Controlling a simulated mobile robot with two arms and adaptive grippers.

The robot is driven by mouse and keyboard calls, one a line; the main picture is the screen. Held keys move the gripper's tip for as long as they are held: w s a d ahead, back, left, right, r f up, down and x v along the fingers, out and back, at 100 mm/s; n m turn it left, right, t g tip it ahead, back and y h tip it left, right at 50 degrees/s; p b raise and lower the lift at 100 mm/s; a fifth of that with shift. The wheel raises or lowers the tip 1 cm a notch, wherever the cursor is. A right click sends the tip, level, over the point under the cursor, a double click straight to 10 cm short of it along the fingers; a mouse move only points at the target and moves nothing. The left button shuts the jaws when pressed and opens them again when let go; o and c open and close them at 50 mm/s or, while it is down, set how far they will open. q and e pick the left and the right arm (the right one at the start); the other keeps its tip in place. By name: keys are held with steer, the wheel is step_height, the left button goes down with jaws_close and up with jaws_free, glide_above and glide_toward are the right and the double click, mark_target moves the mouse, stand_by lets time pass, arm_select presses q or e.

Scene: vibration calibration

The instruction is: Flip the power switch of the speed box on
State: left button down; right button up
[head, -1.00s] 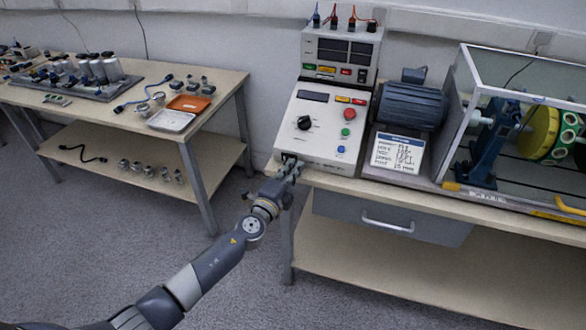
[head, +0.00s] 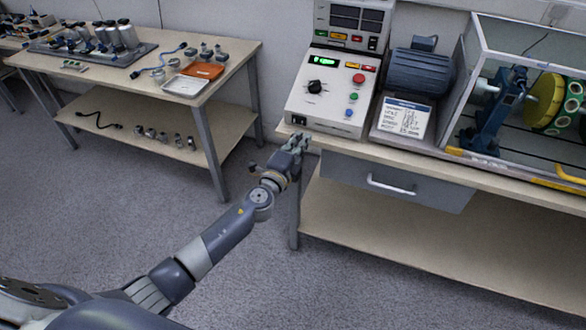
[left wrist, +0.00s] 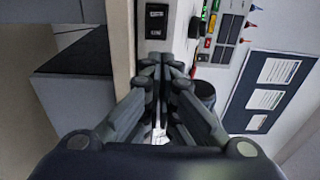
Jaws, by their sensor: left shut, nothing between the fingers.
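The speed box (head: 330,97) is a light grey console with a sloped panel at the left end of the right-hand bench. Its display (head: 324,61) glows green. The black power switch (head: 299,120) is low on its front face, at the left. In the left wrist view the black rocker switch (left wrist: 157,20) lies just beyond my fingertips. My left gripper (head: 298,141) is in front of and below the switch, near the bench edge, apart from the box. Its fingers (left wrist: 163,62) are closed together with nothing between them. My right gripper is not in view.
A motor (head: 418,72) and a printed card (head: 403,118) stand right of the box, beside a glass-sided test rig (head: 520,90). The bench drawer (head: 395,184) is below. A second table (head: 130,88) stands left, with open floor between.

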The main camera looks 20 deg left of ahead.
arm_select(q)
steer(key=s, duration=0.8)
steer(key=shift+d+f, duration=0.2)
steer(key=shift+f, duration=0.1)
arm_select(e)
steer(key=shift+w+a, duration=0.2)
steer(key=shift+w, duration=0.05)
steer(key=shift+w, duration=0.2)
